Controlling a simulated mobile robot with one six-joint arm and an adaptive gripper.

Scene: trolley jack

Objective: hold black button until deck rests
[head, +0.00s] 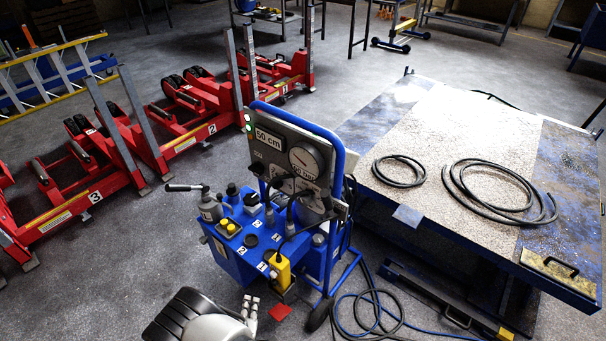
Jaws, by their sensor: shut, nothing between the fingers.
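A blue hydraulic pump trolley (232,262) stands in the middle. A yellow hand pendant (282,271) hangs at its front right edge; its buttons are too small to tell apart, and I cannot pick out the black button. The deck (440,125) on the right is a wide speckled platform with blue ends, held above the floor on a dark frame. My gripper (250,302) is at the bottom centre, shut and empty. It is in front of the trolley, lower left of the pendant, and appears apart from it.
The trolley's upright panel (292,155) carries a gauge and a "50 cm" display. Coiled hoses (500,192) lie on the deck, and loose cables (375,312) lie on the floor right of the trolley. Red numbered jacks (180,140) stand at left. Grey floor is open between.

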